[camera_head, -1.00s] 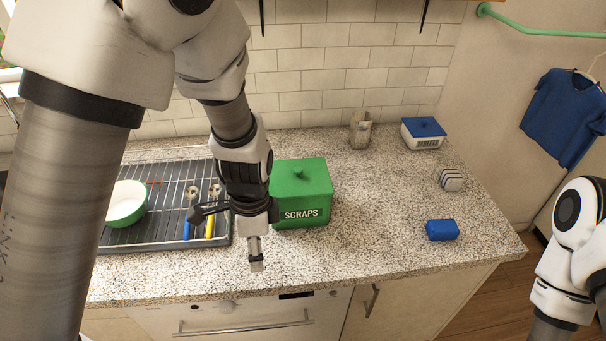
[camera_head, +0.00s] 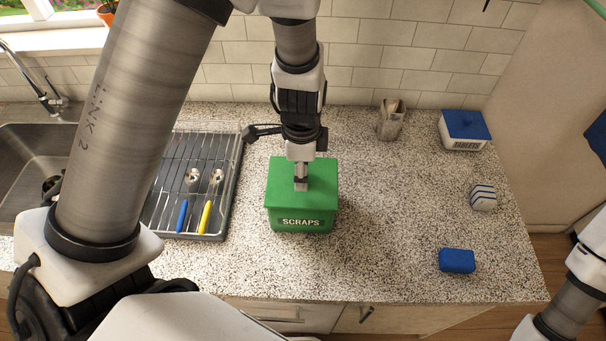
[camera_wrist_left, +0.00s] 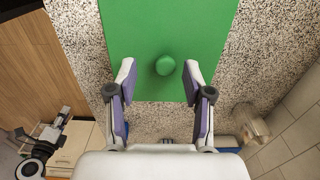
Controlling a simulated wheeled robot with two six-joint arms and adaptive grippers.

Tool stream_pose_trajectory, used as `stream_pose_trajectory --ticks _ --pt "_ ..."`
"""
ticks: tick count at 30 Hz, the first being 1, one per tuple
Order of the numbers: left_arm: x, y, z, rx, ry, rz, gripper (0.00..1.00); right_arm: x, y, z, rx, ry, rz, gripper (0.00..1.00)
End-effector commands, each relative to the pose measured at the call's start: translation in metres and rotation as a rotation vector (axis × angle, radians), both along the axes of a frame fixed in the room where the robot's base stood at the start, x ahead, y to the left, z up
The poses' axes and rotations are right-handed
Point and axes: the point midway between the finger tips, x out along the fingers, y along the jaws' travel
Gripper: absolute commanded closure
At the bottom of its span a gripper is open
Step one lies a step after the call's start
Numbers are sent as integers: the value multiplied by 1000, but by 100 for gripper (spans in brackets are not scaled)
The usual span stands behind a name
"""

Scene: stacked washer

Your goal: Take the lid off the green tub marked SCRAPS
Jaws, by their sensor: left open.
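The green tub marked SCRAPS (camera_head: 300,224) stands upright on the speckled counter. Its flat green lid (camera_head: 322,178) is on top; it also shows in the left wrist view (camera_wrist_left: 135,25). My left gripper (camera_head: 301,184) is over the lid, pointing down, and hides the lid's knob in the head view. In the left wrist view the round green knob (camera_wrist_left: 165,65) sits between the two fingertips of my open left gripper (camera_wrist_left: 160,76), with gaps on both sides.
A dark drying rack (camera_head: 236,185) with blue- and yellow-handled utensils lies left of the tub, beside the sink (camera_head: 20,165). To the right are a beige holder (camera_head: 391,122), a blue-lidded TABLETS box (camera_head: 464,142), a striped block (camera_head: 483,197) and a blue block (camera_head: 457,261).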

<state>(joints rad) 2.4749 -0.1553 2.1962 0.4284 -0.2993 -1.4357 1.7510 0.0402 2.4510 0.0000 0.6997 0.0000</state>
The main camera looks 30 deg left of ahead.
Motion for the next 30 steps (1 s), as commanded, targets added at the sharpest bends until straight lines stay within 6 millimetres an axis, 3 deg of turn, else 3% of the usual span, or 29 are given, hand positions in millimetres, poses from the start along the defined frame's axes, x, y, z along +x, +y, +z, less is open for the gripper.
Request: stream_pose_trajectory --ticks 3,9,13,24,30 --pt "0 0 -13 2 1 1 49 0 0 2 0 0 0 60" --pt "0 0 -14 2 -1 0 52 0 0 1 0 0 0 60" --pt "0 0 -13 2 -1 0 99 0 0 1 0 0 0 60" --pt "0 0 -13 2 -1 0 100 0 0 1 0 0 0 60" --pt "2 1 -2 2 -1 1 100 0 0 12 0 0 0 60"
